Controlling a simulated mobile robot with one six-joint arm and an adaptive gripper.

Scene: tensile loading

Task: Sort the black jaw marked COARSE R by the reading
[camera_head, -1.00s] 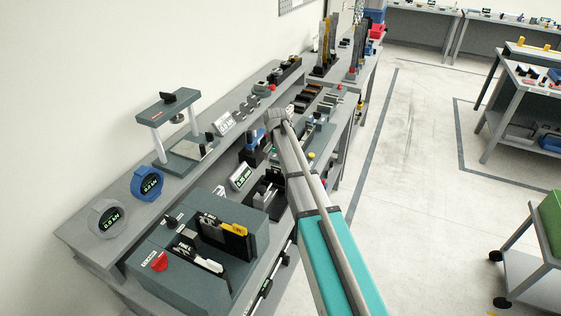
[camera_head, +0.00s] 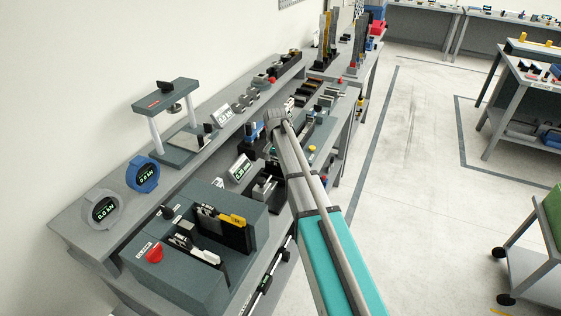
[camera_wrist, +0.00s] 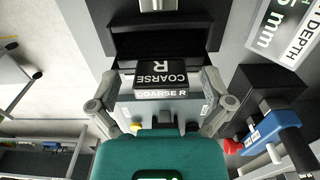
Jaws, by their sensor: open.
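The black jaw marked COARSE R (camera_wrist: 160,74) shows in the middle of the wrist view, with white lettering on its top and on its near edge. It sits against a dark stepped block (camera_wrist: 125,40). My gripper (camera_wrist: 160,90) is open, with one grey finger on each side of the jaw. Gaps show between the fingers and the jaw, and I cannot tell how deep the fingertips reach. A display marked DEPTH (camera_wrist: 285,28) shows a reading ending in 5 mm, partly cut off. In the head view, my arm hides the fingers; the small mm display (camera_head: 240,168) stands on the bench.
A blue-bodied device (camera_wrist: 268,128) with a red part is close on the right in the wrist view. In the head view, a grey machine (camera_head: 200,245) with a red knob, two round kN gauges (camera_head: 102,210) and a posted frame (camera_head: 165,95) crowd the bench.

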